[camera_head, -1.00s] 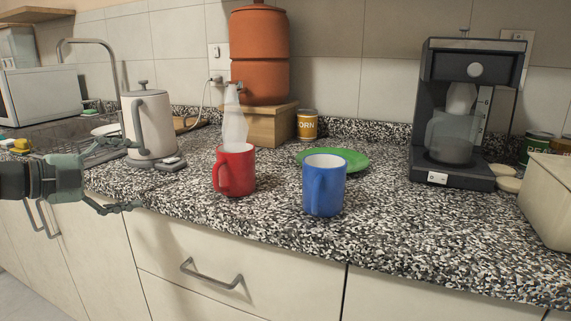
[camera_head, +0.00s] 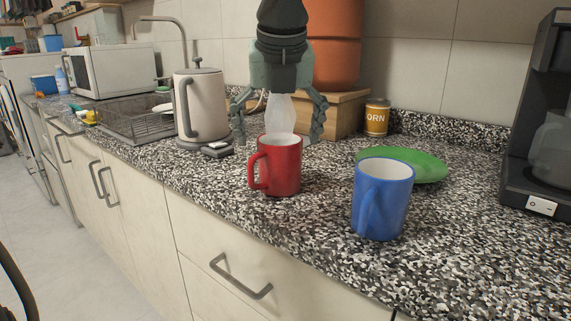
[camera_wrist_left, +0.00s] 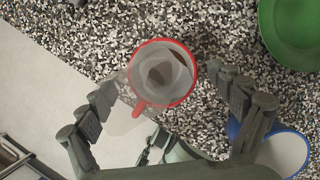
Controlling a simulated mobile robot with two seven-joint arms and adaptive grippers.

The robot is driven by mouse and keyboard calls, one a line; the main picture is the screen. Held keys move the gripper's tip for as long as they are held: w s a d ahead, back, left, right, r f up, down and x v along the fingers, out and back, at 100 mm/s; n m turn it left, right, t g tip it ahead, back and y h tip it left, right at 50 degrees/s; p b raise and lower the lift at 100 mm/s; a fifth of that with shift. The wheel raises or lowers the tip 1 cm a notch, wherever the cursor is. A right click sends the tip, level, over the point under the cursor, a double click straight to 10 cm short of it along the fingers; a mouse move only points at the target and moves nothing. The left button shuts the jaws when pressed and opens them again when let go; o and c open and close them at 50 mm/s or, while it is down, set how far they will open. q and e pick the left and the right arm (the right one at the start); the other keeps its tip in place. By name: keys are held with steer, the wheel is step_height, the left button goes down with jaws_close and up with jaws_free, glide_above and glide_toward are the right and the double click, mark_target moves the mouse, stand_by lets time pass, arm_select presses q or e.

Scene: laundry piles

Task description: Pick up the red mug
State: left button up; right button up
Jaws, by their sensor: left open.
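The red mug (camera_head: 276,166) stands upright on the speckled counter, its handle toward the left front. In the left wrist view the red mug (camera_wrist_left: 162,97) shows from above, between the fingers. My left gripper (camera_head: 278,136) points down over the mug, open, with its fingers spread to either side of the rim. In the left wrist view the left gripper (camera_wrist_left: 163,83) also shows open, with nothing clamped. A pale translucent shape (camera_head: 280,112) shows above the mug; I cannot tell what it is.
A blue mug (camera_head: 382,200) stands close on the right, with a green plate (camera_head: 428,166) behind it. A kettle (camera_head: 205,105) is to the left. A wooden box (camera_head: 345,112) with a terracotta container (camera_head: 340,45) stands behind. The counter's front edge is near the mug.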

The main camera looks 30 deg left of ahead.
arm_select(q)
steer(key=p+x, duration=0.1)
steer(key=x, duration=0.4)
steer(key=shift+w+f, duration=0.2)
arm_select(e)
step_height(320, 180, down, 3)
steer(key=shift+a+r, duration=0.1)
steer(key=shift+r, duration=0.1)
arm_select(q)
steer(key=shift+r, duration=0.1)
steer(key=c, duration=1.7)
